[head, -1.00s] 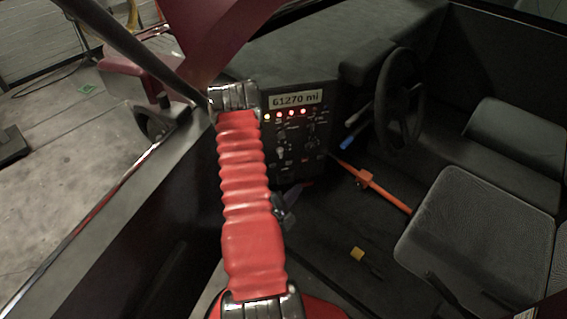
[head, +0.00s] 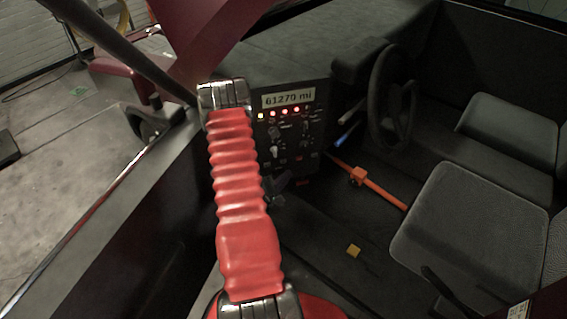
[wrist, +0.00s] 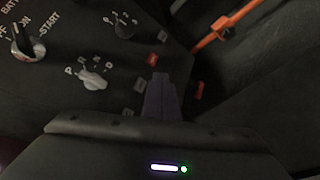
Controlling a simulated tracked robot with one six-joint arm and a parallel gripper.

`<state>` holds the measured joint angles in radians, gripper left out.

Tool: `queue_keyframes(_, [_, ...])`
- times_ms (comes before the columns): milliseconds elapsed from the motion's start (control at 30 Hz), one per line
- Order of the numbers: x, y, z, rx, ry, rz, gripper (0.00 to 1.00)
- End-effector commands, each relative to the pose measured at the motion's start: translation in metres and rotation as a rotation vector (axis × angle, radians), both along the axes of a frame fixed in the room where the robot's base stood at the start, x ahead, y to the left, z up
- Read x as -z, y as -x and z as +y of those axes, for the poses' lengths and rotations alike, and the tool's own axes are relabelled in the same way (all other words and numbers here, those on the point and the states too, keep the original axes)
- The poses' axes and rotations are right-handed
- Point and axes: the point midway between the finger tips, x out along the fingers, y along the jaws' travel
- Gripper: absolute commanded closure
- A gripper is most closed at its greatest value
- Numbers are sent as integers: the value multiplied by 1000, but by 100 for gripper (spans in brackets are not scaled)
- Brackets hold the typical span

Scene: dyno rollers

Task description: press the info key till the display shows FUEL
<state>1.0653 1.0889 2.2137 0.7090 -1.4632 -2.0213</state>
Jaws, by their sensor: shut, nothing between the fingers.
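The display (head: 288,97) at the top of the dark control panel (head: 313,131) reads 61270 mi. A row of small lit lamps (head: 285,111) sits below it. In the wrist view my gripper (wrist: 160,80) is shut and empty, its dark fingers reaching over the panel's lower part. Small red and grey keys lie around the fingertips, including a red key (wrist: 152,59), a grey key (wrist: 139,85) and a red key (wrist: 199,90). Their labels are too small to read, so I cannot tell which is the info key, or whether the fingers touch any key. In the head view my gripper (head: 283,181) is a dark shape near the panel's lower edge.
A white-handled selector (wrist: 93,79) and a rotary start switch (wrist: 28,45) stand left of the fingers. An orange bar (head: 370,184) crosses right of the panel. The steering wheel (head: 375,104) and seats (head: 470,222) are further right.

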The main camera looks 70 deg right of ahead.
Motion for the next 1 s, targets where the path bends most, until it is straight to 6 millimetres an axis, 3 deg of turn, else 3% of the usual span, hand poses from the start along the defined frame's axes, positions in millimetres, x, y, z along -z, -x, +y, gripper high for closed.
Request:
queue_keyframes(300, [0,-14,-21,-2,1,-1,100])
queue_keyframes(1000, [0,-15,-23,-1,0,0,100])
